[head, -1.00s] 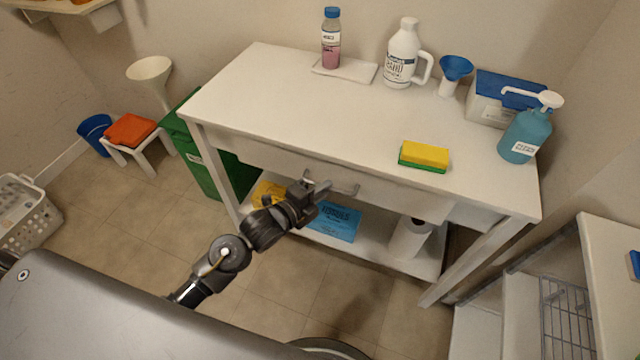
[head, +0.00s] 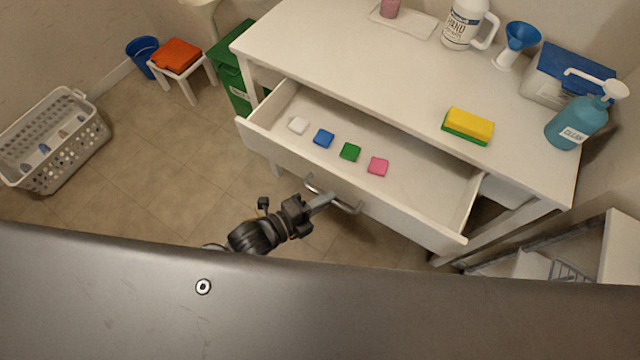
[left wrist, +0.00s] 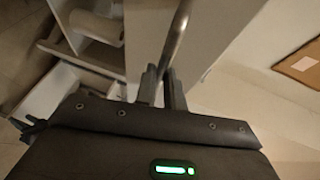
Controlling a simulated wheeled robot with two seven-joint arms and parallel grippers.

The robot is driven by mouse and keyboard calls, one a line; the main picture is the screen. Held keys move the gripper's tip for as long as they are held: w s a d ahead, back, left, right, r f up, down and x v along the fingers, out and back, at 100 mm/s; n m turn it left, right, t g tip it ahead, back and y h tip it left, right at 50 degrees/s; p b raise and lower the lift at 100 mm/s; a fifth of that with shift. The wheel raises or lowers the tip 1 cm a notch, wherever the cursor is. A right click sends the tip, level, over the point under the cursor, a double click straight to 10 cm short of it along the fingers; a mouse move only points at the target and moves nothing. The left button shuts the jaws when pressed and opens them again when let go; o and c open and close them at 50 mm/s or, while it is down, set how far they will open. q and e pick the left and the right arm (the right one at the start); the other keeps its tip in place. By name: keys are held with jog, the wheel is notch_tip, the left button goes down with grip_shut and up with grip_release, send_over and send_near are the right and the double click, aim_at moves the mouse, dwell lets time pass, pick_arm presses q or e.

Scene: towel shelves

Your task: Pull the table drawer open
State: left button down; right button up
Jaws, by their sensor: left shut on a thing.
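The white table (head: 375,60) stands in front of me with its drawer (head: 415,190) pulled out toward me. Inside the drawer lie a white block (head: 298,125), a blue block (head: 323,138), a green block (head: 350,151) and a pink block (head: 377,166) in a row. The drawer has a grey bar handle (head: 347,207) on its front. My left gripper (head: 322,200) is shut on the handle. In the left wrist view the handle (left wrist: 177,40) runs between the fingers of my left gripper (left wrist: 163,85). My right gripper is not in view.
On the table top are a yellow and green sponge (head: 468,126), a white jug (head: 464,24), a blue funnel (head: 521,37) and a teal pump bottle (head: 580,118). A laundry basket (head: 85,148) stands on the floor at left.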

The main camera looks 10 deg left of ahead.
pick_arm(q)
jog(key=shift+s+a, duration=0.2)
jog(key=shift+s, duration=0.1)
jog(key=c, duration=1.5)
grip_release()
jog(key=v, duration=1.1)
jog(key=shift+b, duration=0.45)
jog(key=shift+d, duration=0.1)
